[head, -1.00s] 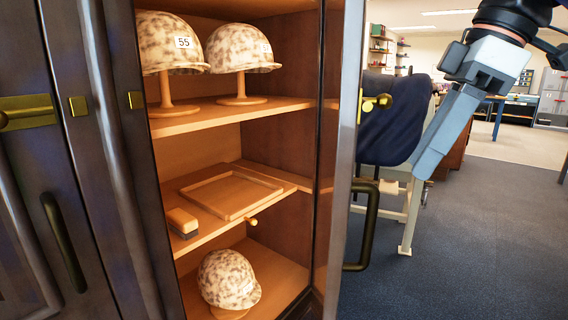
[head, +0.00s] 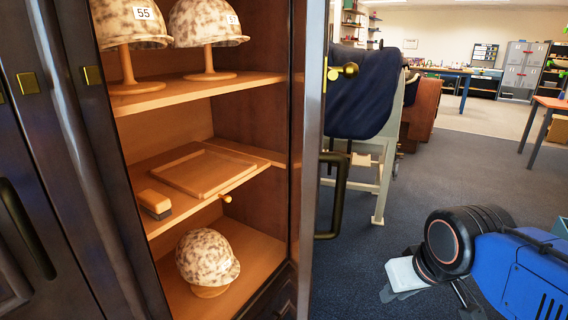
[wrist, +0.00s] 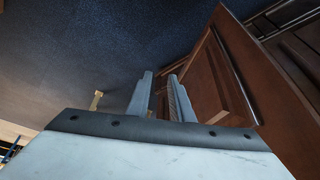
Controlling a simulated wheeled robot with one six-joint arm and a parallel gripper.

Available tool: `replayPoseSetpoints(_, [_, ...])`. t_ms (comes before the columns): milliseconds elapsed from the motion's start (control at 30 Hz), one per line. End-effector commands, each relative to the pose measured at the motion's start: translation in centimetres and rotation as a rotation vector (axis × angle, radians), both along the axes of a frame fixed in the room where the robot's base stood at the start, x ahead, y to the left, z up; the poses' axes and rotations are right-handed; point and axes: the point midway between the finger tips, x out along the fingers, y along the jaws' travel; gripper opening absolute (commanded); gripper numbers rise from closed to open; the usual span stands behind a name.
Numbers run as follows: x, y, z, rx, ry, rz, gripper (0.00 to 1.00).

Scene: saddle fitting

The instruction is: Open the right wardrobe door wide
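The right wardrobe door (head: 312,170) stands open, seen nearly edge-on in the head view. Its dark bar handle (head: 338,195) sticks out to the right, with a brass knob (head: 349,70) above it. My gripper (head: 398,290) is low at the right of the head view, apart from the door and its handle, its fingers mostly hidden there. In the wrist view my gripper (wrist: 161,76) has its two grey fingers apart with nothing between them. A brown panelled wood surface (wrist: 210,85) lies just right of the fingers; I cannot tell if it is the door.
The wardrobe shelves (head: 180,90) hold helmets on stands, a wooden tray (head: 205,171) and a brush (head: 155,203). A dark-blue covered stand (head: 362,95) is behind the door. Carpet (head: 450,160) is clear to the right.

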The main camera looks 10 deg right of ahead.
Motion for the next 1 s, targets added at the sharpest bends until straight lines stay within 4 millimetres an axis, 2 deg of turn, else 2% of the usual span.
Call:
replayPoseSetpoints(67, [0.3, 0.2, 0.9, 0.000, -0.001, 0.013, 0.20])
replayPoseSetpoints(167, [0.8, 0.8, 3.3, 0.002, 0.002, 0.051, 0.20])
replayPoseSetpoints(267, [1.5, 1.8, 7.3, 0.002, 0.007, 0.119, 0.20])
replayPoseSetpoints(500, [1.9, 5.3, 19.8, 0.006, 0.019, 0.352, 0.20])
replayPoseSetpoints(700, [-0.1, 8.1, 30.4, 0.002, 0.021, 0.586, 0.20])
replayPoseSetpoints(800, [-1.6, 9.1, 34.6, -0.002, 0.020, 0.691, 0.20])
replayPoseSetpoints(900, [-2.9, 9.6, 37.5, -0.007, 0.020, 0.770, 0.20])
replayPoseSetpoints(1000, [-3.7, 9.9, 39.3, -0.010, 0.018, 0.819, 0.20])
